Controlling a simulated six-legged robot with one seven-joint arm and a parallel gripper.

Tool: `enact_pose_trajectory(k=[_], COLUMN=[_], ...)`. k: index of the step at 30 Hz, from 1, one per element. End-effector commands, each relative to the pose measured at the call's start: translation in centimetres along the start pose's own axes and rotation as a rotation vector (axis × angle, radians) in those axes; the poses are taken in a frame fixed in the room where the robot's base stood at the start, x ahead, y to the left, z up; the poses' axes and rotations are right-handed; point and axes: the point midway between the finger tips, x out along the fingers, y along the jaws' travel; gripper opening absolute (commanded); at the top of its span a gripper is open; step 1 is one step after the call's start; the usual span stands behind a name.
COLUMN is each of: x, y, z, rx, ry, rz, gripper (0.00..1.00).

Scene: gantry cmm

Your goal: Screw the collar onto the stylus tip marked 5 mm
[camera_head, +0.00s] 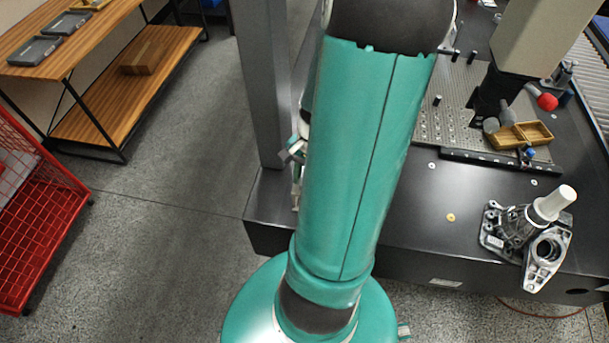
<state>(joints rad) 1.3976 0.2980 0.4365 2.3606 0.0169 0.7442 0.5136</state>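My teal arm rises through the middle of the picture and leaves at the top edge. My gripper is not recognisable in this view. No collar can be made out, and no stylus tip marked 5 mm can be read. On the dark machine table (400,212), a perforated metal plate (440,122) lies at the back right, partly hidden by my arm. Small dark pegs (437,100) stand on it. A small wooden tray (541,141) sits at the plate's right end, with grey rounded pieces (506,116) beside it.
A metal casting with a white cylinder (555,203) stands at the table's front right. A red ball (547,102) is beyond the tray. The beige machine column (540,38) rises behind. A grey post (262,85) stands left of my arm. A red basket (35,220) and wooden shelves (130,75) are left.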

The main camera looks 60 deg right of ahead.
Motion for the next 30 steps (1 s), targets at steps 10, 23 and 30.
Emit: enact_pose_trajectory(k=[10,23,30], x=[0.21,0.27,0.32], y=[0.02,0.02,0.01], z=[-0.05,-0.08,-0.01], rx=[0.001,0.0,0.274], ry=[0.0,0.0,0.001], rz=[0.0,0.0,-0.075], gripper=[0.04,0.04,0.05])
